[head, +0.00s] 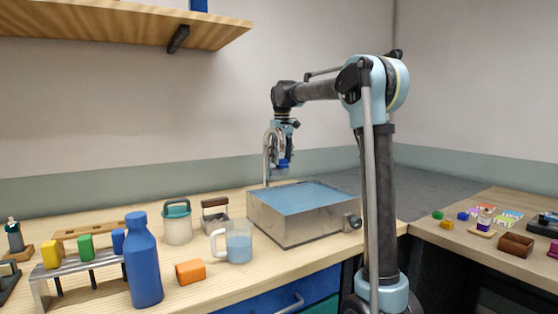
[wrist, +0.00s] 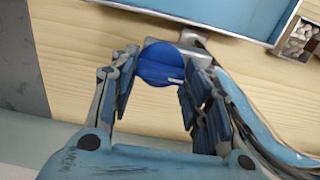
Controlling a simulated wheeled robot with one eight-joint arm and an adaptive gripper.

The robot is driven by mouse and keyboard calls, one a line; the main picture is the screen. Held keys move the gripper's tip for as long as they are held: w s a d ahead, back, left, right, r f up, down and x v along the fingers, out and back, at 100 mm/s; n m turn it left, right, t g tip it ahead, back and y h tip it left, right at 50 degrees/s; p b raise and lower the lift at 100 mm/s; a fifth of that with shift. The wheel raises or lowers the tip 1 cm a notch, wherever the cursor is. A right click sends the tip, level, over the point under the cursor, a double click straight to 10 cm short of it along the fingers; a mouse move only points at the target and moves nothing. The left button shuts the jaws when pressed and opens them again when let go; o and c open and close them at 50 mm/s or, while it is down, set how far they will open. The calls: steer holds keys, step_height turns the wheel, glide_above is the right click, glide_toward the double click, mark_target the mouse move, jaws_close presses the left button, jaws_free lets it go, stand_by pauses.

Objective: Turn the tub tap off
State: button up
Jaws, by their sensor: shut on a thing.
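The tub (head: 277,226) is a metal basin full of blue water on the wooden counter. The tap (head: 266,165) is a thin metal pipe rising at the tub's back left. Its round blue knob (wrist: 160,62) sits between my fingers in the wrist view, with a short white mark near its lower right edge. My gripper (wrist: 158,78) is shut on the knob, one finger on each side. In the head view my gripper (head: 283,158) points down at the tap, and the arm's end partly hides the pipe. Whether water runs from the spout cannot be seen.
A jug (head: 238,246), a lidded jar (head: 178,224) and an orange block (head: 190,271) stand left of the tub. A blue bottle (head: 143,262) and a rack (head: 60,270) are nearer the front left. A wooden shelf (head: 120,22) hangs above. A second table (head: 480,255) stands right.

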steer(key=shift+s+d, duration=0.15)
steer(key=o, duration=1.1)
steer(key=shift+c, duration=0.2)
steer(key=shift+d+r, duration=0.1)
step_height(320, 180, up, 12)
